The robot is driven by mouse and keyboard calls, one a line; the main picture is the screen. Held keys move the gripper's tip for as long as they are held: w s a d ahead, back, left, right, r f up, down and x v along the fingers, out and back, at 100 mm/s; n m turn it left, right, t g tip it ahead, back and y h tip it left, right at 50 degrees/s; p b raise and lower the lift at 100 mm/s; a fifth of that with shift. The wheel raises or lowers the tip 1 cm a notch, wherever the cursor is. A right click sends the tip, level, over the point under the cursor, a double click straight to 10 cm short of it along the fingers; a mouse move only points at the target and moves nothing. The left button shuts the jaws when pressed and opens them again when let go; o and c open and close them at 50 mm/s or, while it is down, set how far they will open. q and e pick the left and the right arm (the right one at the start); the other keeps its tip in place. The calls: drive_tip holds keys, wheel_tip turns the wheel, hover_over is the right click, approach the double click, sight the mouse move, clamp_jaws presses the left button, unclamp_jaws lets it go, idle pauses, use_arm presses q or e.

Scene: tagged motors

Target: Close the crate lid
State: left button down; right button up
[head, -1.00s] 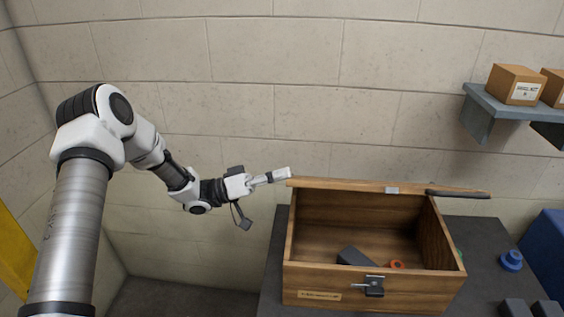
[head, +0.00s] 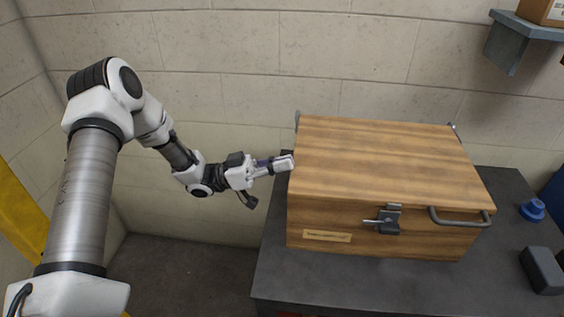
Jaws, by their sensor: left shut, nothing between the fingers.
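The wooden crate (head: 365,233) stands on the dark table. Its wooden lid (head: 390,160) lies flat over the top, and the inside of the crate is hidden. A grey latch (head: 385,220) sits at the front middle, and a grey bar handle (head: 460,217) is to its right. My left gripper (head: 284,164) is shut and empty, just left of the lid's left edge; I cannot tell whether it touches the lid. My right gripper is not in view.
The dark table (head: 350,282) has free room in front of the crate. A blue part (head: 533,209) and a dark grey block (head: 543,269) lie to its right. A wall shelf (head: 520,35) with a cardboard box (head: 543,11) is at the upper right.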

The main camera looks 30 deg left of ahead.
use_arm(q)
drive_tip(key=shift+s+d+f, duration=0.1)
drive_tip(key=shift+s+f, duration=0.05)
drive_tip(key=shift+f, duration=0.2)
drive_tip(key=v, duration=1.2)
drive_tip(key=shift+r, duration=0.3)
